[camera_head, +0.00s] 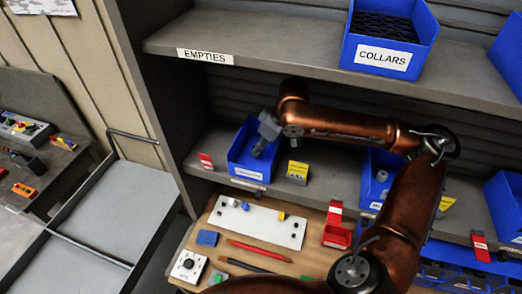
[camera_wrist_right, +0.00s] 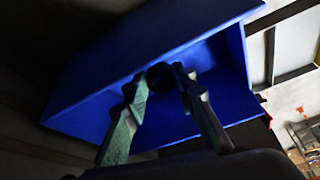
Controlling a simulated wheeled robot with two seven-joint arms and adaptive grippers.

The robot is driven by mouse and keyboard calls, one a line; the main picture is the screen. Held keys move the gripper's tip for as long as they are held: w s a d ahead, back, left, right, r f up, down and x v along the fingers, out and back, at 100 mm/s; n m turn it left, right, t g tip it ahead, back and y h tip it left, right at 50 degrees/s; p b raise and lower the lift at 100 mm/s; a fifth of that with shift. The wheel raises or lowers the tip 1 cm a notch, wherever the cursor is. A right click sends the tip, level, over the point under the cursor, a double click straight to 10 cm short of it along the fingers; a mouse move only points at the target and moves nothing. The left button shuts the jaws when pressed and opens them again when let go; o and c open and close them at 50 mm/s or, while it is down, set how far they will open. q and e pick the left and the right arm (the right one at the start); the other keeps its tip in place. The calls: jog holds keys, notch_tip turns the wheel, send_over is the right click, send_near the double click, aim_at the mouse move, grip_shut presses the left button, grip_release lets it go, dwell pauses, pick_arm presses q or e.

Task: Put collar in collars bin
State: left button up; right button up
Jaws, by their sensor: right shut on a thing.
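The blue bin labelled COLLARS (camera_head: 351,48) stands on the upper shelf, with a dark, textured layer inside. My right gripper (camera_head: 259,150) reaches down into the mouth of another blue bin (camera_head: 238,158) on the lower shelf, whose small label I cannot read. In the right wrist view my right gripper (camera_wrist_right: 160,88) is shut on a small dark round thing, seemingly the collar (camera_wrist_right: 159,75), in front of the blue bin (camera_wrist_right: 105,75). The collar is too dark to see fully and is hidden in the head view. My left gripper is not in view.
The upper shelf has an EMPTIES label (camera_head: 205,56) and bare room left of the COLLARS bin. A yellow-marked card holder (camera_head: 297,172) stands right of the lower bin. Below is a wooden bench with a white board (camera_head: 255,224), pens and a red tray (camera_head: 337,236).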

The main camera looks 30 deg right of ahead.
jog(key=shift+f, duration=0.8)
jog(key=shift+w+d+f, duration=0.2)
jog(key=shift+f, duration=0.1)
jog(key=shift+f, duration=0.1)
jog(key=o, duration=1.1)
jog(key=shift+o, duration=0.2)
jog(key=shift+s+r, duration=0.1)
jog(key=shift+r, duration=0.35)
jog(key=v, duration=0.7)
